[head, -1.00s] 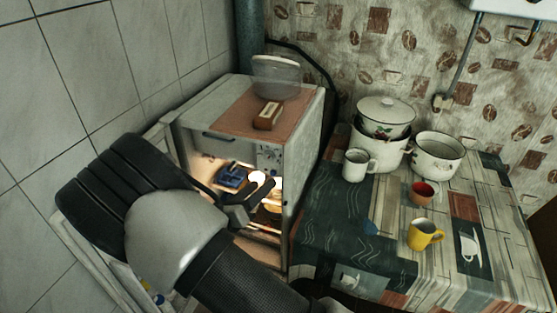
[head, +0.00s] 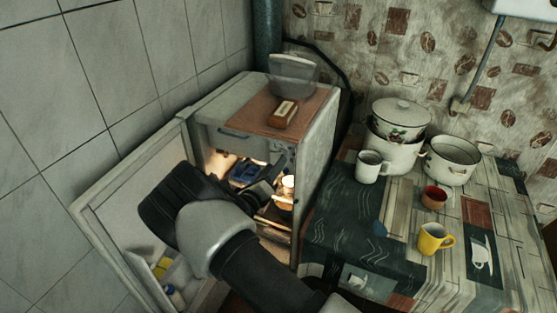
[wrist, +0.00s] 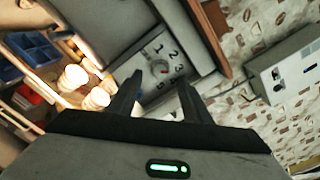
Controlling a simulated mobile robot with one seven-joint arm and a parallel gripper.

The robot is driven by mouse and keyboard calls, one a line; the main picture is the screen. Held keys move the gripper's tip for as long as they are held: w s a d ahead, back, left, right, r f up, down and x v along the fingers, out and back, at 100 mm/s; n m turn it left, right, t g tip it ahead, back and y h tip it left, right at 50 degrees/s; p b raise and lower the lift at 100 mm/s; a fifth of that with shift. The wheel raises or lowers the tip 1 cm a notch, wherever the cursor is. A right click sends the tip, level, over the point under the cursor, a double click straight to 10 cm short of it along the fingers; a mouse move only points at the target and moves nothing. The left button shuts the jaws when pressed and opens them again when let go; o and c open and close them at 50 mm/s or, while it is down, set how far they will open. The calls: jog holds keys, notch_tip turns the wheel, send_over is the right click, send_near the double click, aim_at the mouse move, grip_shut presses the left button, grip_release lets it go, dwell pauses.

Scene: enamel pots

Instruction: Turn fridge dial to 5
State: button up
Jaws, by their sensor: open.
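The small fridge (head: 318,160) stands in the corner with its door (head: 140,215) open to the left and its inside lit. In the wrist view, the dial (wrist: 164,72) sits on a pale panel with the numerals 1, 2 and 3 readable around it and a small red mark. The other numerals are hidden or unclear, so I cannot tell its setting. My gripper (wrist: 159,80) is open, its fingers apart on either side of the dial in the picture. Contact is not clear. In the head view, my gripper (head: 277,172) covers the dial.
A brown-white block (head: 284,112) and a clear container (head: 294,68) are on the fridge top. To the right, a table holds enamel pots (head: 396,150), a white mug (head: 370,167), a red cup (head: 434,197) and a yellow mug (head: 434,238). Bright jars (wrist: 75,77) stand inside the fridge.

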jog(key=shift+x, duration=1.95)
jog(key=c, duration=1.1)
jog(key=shift+o, duration=0.2)
jog(key=m+b, duration=1.5)
jog(key=m, duration=0.3)
jog(key=shift+f+b, duration=0.1)
jog(key=shift+b, duration=0.25)
